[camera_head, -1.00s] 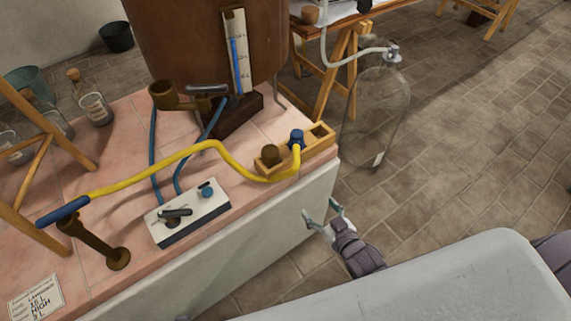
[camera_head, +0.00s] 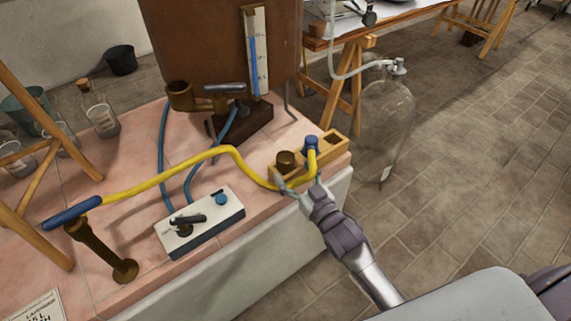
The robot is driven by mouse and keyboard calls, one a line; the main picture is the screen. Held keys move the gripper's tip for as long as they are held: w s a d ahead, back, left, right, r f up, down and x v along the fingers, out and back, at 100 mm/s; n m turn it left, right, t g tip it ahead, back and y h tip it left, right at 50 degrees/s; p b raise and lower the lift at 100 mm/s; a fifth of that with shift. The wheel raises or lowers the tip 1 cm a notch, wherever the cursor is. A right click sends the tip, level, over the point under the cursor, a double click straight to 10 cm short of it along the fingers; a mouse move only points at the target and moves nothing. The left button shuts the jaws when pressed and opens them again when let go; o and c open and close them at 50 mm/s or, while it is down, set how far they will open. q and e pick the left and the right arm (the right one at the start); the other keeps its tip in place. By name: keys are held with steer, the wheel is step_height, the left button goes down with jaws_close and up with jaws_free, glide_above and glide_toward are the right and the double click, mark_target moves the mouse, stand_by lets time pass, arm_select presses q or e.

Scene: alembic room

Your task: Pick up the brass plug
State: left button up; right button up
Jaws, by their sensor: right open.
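The brass plug (camera_head: 286,159) is a short, dark brown cylinder. It stands upright in the wooden holder (camera_head: 340,152) at the right end of the pink tiled bench, left of a blue fitting (camera_head: 311,145) on the yellow hose. My right gripper (camera_head: 299,183) is open and empty at the holder's front edge, just below the plug in the picture. Its left finger is near the plug and the yellow hose; I cannot tell if it touches either. My left gripper is not in view.
The yellow hose (camera_head: 165,178) arches across the bench to a blue-ended grip. A white control box (camera_head: 205,228) stands left of my gripper. A large brown vessel (camera_head: 195,45) stands behind. A glass carboy (camera_head: 385,120) sits on the floor to the right.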

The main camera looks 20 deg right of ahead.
mark_target(290, 168)
steer(key=w, duration=0.2)
steer(key=w+a, duration=0.1)
steer(key=w, duration=0.1)
steer(key=shift+w+b, duration=0.25)
steer(key=shift+b, duration=0.1)
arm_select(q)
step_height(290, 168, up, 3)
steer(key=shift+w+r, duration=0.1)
arm_select(e)
steer(key=shift+c, duration=0.3)
steer(key=c, duration=1.3)
steer(key=shift+r, duration=0.1)
steer(key=shift+r, duration=0.15)
step_height(290, 168, up, 9)
steer(key=p, duration=0.3)
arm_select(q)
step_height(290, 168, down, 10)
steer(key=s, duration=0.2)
arm_select(e)
steer(key=shift+r, duration=0.3)
